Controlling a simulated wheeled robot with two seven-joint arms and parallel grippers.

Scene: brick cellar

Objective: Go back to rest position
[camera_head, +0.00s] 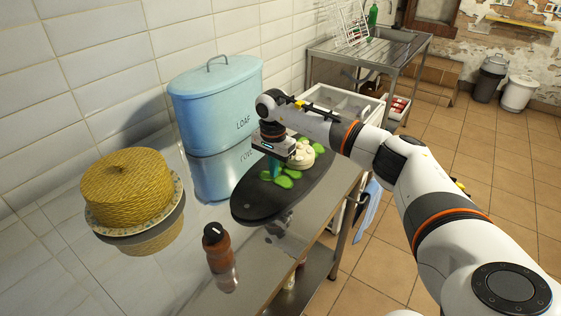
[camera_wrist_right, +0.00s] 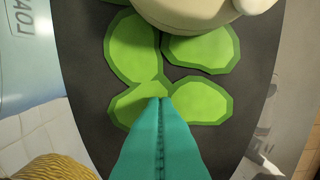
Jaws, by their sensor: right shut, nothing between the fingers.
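My right gripper (camera_head: 274,167) has teal fingers and hangs low over the dark oval board (camera_head: 254,204) in the head view. In the right wrist view the teal fingers (camera_wrist_right: 161,103) are pressed together with nothing between them, over green slices. Several green slices (camera_head: 283,182) lie on the board, and they fill the middle of the wrist view (camera_wrist_right: 131,47). A round cream-white item (camera_head: 301,154) sits just beyond the gripper and shows at the top of the wrist view (camera_wrist_right: 190,12). I cannot tell whether the fingertips touch a slice. My left gripper is not in view.
A blue loaf bin (camera_head: 216,95) stands behind the board by the tiled wall. A yellow woven cover (camera_head: 128,187) and a brown bottle (camera_head: 218,248) stand on the shiny counter to the left. A metal rack table (camera_head: 372,48) and tiled floor lie beyond.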

